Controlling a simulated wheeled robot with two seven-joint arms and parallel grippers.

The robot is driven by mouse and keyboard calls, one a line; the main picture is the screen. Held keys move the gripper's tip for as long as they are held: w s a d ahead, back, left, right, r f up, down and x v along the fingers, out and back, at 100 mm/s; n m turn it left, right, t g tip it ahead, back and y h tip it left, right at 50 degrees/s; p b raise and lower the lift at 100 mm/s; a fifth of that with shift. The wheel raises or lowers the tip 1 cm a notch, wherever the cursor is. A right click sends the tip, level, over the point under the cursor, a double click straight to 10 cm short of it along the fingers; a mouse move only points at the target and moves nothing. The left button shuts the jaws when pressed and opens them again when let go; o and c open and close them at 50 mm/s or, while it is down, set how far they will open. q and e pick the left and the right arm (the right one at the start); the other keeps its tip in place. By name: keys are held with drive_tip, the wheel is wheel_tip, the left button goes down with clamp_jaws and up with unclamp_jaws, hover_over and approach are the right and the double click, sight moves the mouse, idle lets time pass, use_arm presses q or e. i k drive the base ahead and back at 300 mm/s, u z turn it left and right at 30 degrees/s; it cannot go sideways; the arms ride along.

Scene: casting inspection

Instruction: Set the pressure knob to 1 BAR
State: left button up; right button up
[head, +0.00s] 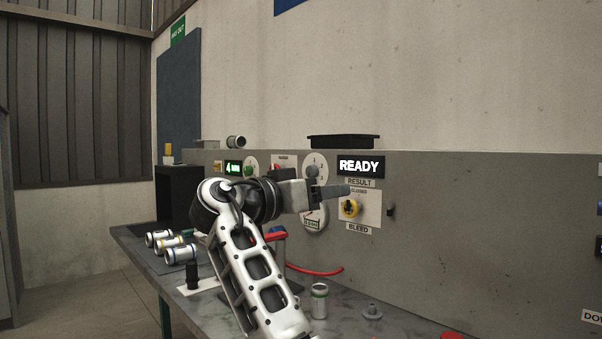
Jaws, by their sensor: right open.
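My right gripper (332,193) is in front of the grey panel (440,200), its fingers pointing right. It is open; no object shows between its fingers. A pale round dial (314,168) with small numerals and a grey knob part shows just above the gripper, partly covered by it. This looks like the pressure knob; its setting is too small and hidden to read. A white plate with a small label (311,224) shows below the gripper. I cannot tell whether the gripper touches the dial. My left gripper is not in view.
A yellow knob (350,208) sits right of the dial, above the word BLEED. A READY display (360,166) is above it. Several silver cylinders (181,254) lie on the bench (145,252) at left. One cylinder (319,300) stands in front, near a red hose (315,272).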

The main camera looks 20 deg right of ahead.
sight(311, 171)
drive_tip(key=i, duration=1.35)
